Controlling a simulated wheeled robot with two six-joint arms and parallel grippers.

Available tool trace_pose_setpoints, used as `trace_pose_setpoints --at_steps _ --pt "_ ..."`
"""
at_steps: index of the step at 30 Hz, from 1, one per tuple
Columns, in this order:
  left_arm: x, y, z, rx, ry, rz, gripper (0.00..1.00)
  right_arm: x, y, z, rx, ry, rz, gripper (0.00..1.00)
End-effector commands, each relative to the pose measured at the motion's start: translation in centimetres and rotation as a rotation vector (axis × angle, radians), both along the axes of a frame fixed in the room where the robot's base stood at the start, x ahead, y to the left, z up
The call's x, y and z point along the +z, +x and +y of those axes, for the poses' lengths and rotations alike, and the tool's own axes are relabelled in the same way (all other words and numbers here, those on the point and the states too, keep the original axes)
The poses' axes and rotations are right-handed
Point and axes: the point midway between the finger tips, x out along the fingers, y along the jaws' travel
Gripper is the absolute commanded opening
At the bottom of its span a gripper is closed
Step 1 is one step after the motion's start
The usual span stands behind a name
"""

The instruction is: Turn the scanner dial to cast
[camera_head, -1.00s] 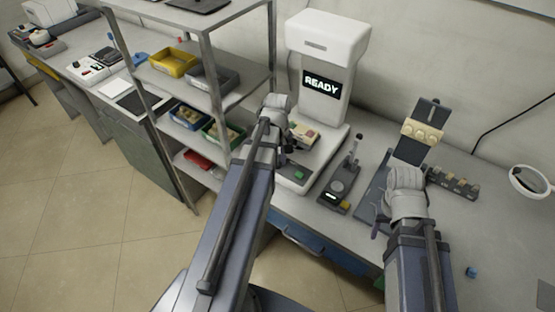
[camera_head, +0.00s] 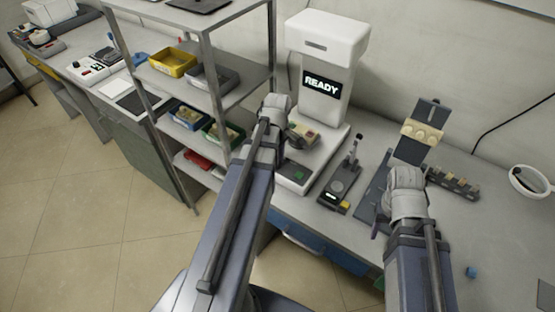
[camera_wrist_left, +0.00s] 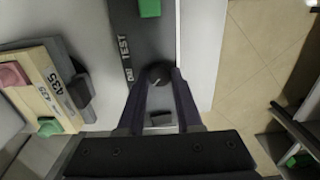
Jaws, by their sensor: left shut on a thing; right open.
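The white scanner (camera_head: 322,112) stands on the bench, and its screen reads READY. In the left wrist view its dark control panel (camera_wrist_left: 142,40) carries the word TEST and another label that is partly legible. The round dark dial (camera_wrist_left: 159,74) sits below these labels, with a pale mark on it. My left gripper (camera_wrist_left: 160,80) is shut on the dial, one finger on each side. In the head view my left gripper (camera_head: 296,142) is over the scanner's base, and the dial is hidden. My right gripper (camera_head: 380,220) is open and empty over the bench, right of the scanner.
A beige block labelled 435 (camera_wrist_left: 38,88) lies beside the panel. A green button (camera_wrist_left: 149,8) is on the panel. A small device with a lever (camera_head: 340,188) stands right of the scanner. A shelf rack (camera_head: 215,100) with bins stands close on the left.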

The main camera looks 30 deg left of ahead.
Motion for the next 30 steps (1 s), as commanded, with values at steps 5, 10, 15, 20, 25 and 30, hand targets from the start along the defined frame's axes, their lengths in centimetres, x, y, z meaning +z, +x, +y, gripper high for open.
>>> trace_pose_setpoints --at_steps 5,10,15,20,25,30 --pt "-0.01 -0.03 -0.01 0.006 0.0 0.001 0.0 -0.01 0.0 0.0 0.0 0.0 0.0 0.5" --pt "-0.01 -0.03 -0.01 0.006 0.0 0.001 0.0 -0.01 0.0 0.0 0.0 0.0 0.0 0.5" --pt "-0.01 -0.03 -0.01 0.005 0.0 0.001 0.45 -0.01 0.0 0.0 0.0 0.0 0.0 0.5" --pt "-0.01 -0.02 0.0 0.005 0.0 0.0 0.63 -0.01 0.0 0.0 0.0 0.0 0.0 0.5" --pt "0.0 -0.01 0.0 0.004 0.0 0.0 0.64 0.0 0.0 0.0 0.0 0.0 0.0 0.5" --pt "0.17 0.0 0.0 0.004 0.0 0.0 0.64 0.17 0.0 0.0 0.0 0.0 0.0 0.5"
